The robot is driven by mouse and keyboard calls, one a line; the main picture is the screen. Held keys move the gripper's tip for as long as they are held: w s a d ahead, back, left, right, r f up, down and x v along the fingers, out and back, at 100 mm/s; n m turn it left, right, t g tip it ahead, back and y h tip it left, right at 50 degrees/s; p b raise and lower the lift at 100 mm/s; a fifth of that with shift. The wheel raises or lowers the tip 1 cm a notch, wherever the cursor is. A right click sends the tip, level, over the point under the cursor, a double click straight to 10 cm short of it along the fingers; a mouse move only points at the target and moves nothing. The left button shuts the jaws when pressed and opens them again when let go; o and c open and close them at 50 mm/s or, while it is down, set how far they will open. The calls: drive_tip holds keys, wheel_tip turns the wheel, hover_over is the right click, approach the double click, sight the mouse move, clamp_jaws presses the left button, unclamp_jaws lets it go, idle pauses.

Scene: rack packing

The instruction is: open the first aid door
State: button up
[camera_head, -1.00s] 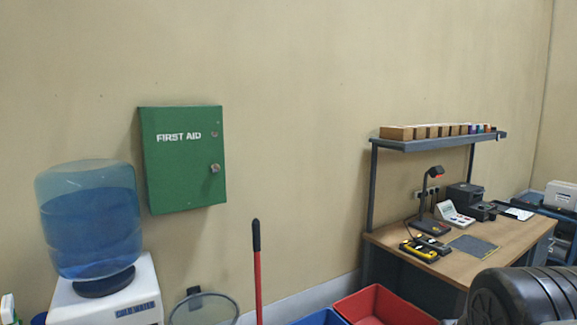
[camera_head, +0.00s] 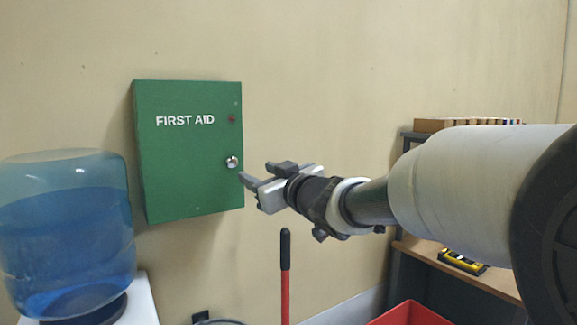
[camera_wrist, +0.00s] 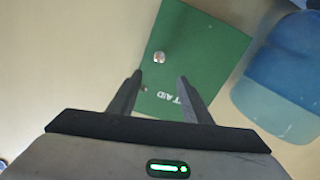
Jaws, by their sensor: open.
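The green first aid cabinet (camera_head: 187,180) hangs on the wall with its door shut. A silver knob (camera_head: 232,162) sits at the right edge of the door, below a small red spot. My gripper (camera_head: 246,181) is just to the right of the knob in the head view and looks apart from it. In the wrist view the cabinet (camera_wrist: 205,50) appears turned, with its knob (camera_wrist: 159,57) beyond the fingertips. My gripper (camera_wrist: 160,78) is open there, with nothing between its fingers.
A blue water bottle (camera_head: 65,235) on a white dispenser stands left of the cabinet; the bottle also shows in the wrist view (camera_wrist: 285,75). A red-handled pole (camera_head: 285,275) stands below my arm. A workbench (camera_head: 455,268) and red bin (camera_head: 410,316) are at right.

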sight(233, 162)
drive_tip(key=p+x, duration=0.2)
drive_tip(key=x, duration=1.2)
drive_tip(key=shift+w+a, duration=0.1)
drive_tip(key=shift+w, duration=0.05)
clamp_jaws()
